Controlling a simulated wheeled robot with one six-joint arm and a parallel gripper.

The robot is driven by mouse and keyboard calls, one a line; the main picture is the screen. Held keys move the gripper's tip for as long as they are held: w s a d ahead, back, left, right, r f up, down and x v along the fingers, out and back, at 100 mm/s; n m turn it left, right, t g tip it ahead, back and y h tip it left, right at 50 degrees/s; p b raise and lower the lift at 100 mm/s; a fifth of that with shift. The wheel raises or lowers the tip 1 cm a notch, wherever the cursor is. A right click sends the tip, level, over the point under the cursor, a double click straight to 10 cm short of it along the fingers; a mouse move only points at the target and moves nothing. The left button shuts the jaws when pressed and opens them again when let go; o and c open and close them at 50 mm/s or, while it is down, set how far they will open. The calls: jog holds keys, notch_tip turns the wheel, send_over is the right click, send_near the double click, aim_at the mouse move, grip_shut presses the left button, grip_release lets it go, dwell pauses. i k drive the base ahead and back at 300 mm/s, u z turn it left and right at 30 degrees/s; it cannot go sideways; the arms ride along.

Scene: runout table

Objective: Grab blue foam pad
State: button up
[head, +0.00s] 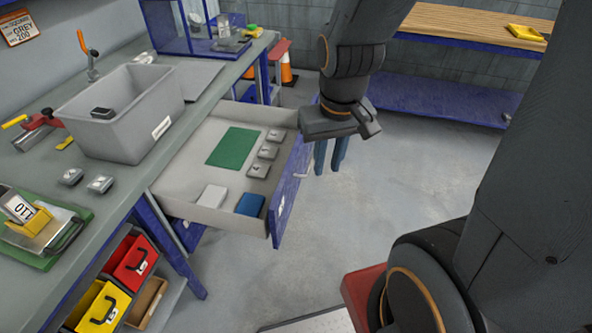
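The blue foam pad (250,204) lies flat in the front right corner of an open drawer (187,205). A white pad (212,196) lies to its left, with a gap between them. My gripper (331,158) hangs pointing down, beyond and to the right of the pad, past the drawer's blue front. Its two blue fingers show with a narrow gap between them and nothing in it. The gripper is well apart from the pad.
The drawer also holds a green sheet (233,147) and several grey blocks (269,151). Its raised blue front (289,190) stands between gripper and pad. A grey bin (120,110) stands on the workbench (40,167). The floor (400,180) right of the drawer is clear.

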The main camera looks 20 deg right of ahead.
aim_at(250, 205)
jog(key=z, duration=1.85)
jog(key=k, duration=0.75)
jog(key=u, duration=1)
jog(key=i, duration=0.5)
